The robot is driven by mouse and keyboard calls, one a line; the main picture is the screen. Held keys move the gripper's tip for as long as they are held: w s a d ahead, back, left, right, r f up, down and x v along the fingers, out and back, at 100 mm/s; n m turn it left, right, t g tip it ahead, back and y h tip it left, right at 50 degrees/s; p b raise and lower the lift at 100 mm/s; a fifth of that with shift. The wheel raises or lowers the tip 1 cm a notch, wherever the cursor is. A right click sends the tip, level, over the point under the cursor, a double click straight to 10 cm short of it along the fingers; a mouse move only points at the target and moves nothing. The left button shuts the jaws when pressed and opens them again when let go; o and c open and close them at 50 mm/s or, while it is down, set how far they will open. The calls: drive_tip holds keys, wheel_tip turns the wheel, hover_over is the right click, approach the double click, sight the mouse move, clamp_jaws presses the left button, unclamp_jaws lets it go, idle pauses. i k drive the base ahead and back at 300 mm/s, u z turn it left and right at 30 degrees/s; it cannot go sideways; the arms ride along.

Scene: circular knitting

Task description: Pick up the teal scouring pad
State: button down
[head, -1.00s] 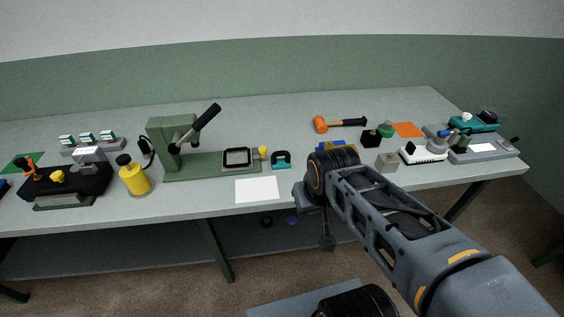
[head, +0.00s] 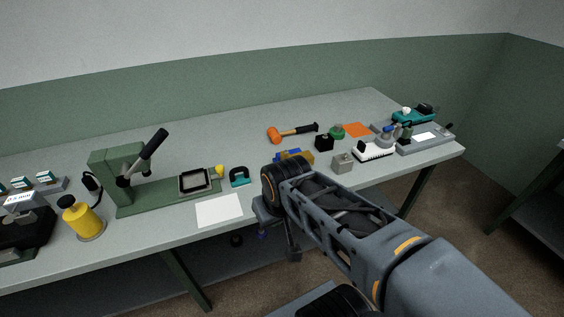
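One is a small teal piece with a dark middle (head: 240,177), near the front of the bench, right of the green press. The other is a larger teal block (head: 412,117) at the far right end, with dark and white items at it. My gripper (head: 292,252) hangs from the wrist in front of the bench edge, apart from both. Its fingers are small and dark, so their opening cannot be told.
The grey bench (head: 220,125) carries a green press (head: 120,180), a yellow bottle (head: 82,220), a white sheet (head: 219,210), an orange mallet (head: 292,132), an orange square (head: 356,130), a grey block (head: 342,163) and a white brush-like item (head: 373,151). The bench's back middle is clear.

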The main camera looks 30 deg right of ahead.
sight(237, 182)
drive_tip(key=z, duration=2.6)
drive_tip(key=k, duration=1.5)
drive_tip(key=u, duration=2.05)
drive_tip(key=i, duration=1)
